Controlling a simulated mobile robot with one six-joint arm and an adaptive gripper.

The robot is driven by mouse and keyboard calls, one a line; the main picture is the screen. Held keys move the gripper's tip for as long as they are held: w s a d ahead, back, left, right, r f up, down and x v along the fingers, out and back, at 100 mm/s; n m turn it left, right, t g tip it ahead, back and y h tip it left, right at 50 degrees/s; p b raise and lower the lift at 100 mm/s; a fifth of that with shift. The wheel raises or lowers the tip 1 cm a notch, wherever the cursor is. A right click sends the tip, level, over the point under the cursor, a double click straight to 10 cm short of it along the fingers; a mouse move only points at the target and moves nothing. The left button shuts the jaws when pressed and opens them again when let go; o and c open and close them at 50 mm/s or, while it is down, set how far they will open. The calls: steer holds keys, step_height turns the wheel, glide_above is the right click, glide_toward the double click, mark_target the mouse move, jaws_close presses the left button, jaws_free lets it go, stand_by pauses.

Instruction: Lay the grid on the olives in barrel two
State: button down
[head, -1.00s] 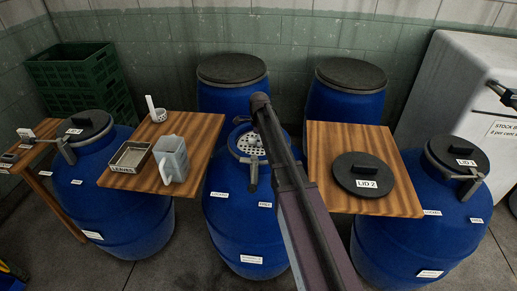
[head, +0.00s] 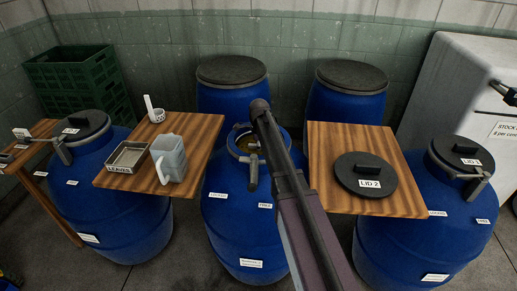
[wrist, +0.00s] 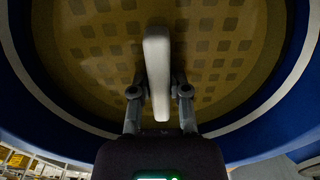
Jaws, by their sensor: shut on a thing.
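The open middle blue barrel (head: 240,215) has its mouth partly behind my arm in the head view. In the wrist view its pale rim (wrist: 20,68) curves around a yellow-brown interior. The grid (wrist: 98,48) shows there as a tinted disc with rows of square holes, inside the barrel. Its pale upright handle (wrist: 157,60) stands between my fingers. My gripper (wrist: 159,92) is shut on this handle, over the mouth. Individual olives cannot be made out, and I cannot tell whether the grid touches them.
Lid 2 (head: 365,175) lies on the right wooden board (head: 325,140). Closed barrels stand on both sides and behind.

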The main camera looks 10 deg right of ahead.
steer(key=shift+f, duration=0.2)
steer(key=c, duration=0.6)
jaws_free()
steer(key=shift+r, duration=0.1)
steer(key=shift+r, duration=0.15)
step_height(320, 180, up, 12)
steer(key=p, duration=1.2)
